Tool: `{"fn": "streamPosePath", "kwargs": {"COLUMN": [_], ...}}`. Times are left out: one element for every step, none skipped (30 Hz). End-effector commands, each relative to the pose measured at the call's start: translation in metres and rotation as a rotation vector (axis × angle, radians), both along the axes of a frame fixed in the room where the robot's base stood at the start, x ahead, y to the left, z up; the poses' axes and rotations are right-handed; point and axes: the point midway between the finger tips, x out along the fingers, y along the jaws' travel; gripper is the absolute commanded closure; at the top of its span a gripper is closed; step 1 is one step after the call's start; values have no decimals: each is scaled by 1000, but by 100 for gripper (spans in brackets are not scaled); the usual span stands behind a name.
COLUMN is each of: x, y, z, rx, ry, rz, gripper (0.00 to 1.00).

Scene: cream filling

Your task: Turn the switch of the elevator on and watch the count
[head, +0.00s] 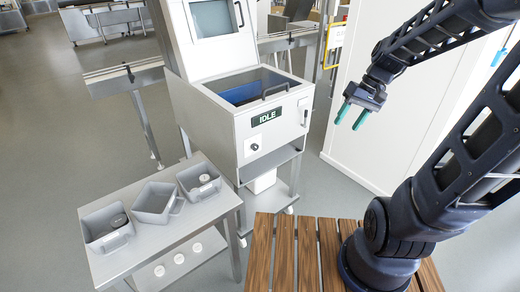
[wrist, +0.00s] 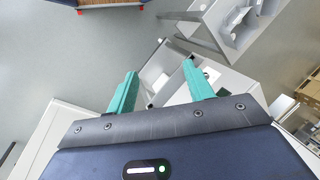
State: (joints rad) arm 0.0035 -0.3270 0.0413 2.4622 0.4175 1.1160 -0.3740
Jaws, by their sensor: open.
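The elevator is a white machine (head: 228,118) in the middle of the head view. Its front panel has a dark display (head: 267,116) that reads IDLE in green. Below the display, at the left, is a small round dark knob (head: 254,146) that looks like the switch. My gripper (head: 351,116) is open and empty, with teal fingers apart, raised to the right of the machine and clear of it. In the wrist view the fingers (wrist: 159,72) are spread, with part of a white machine between and beyond them. The knob cannot be made out clearly there.
A grey table (head: 215,207) with three grey bins stands left of the machine, with several small white round items on its lower shelf. A white wall panel (head: 382,125) stands behind my arm at the right. A slatted wooden platform (head: 285,262) is at the front.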

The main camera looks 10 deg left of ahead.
Motion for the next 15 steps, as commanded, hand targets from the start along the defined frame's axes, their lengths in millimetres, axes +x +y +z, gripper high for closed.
{"fn": "streamPosePath", "kwargs": {"x": [5,8,11,14,16,20,22,25,29,31,34,38,41,43,47], "y": [7,11,16,20,24,30,34,38,43,47,51,56,59,63,68], "z": [-7,-10,-14,-17,-20,-24,-27,-30,-34,-37,-40,-44,-47,-51,-55], "rx": [29,49,74,93,114,140,161,181,210,230,252,281,302,324,355], "ry": [33,50,73,88,104,124,138,153,170,184,198,215,227,239,255], "rz": [14,23,35,44,50,62,69,75,84,89,95,101,106,109,114], "gripper": [48,48,48,48,48,48,48,48,48,48,48,48,48,48,48]}}
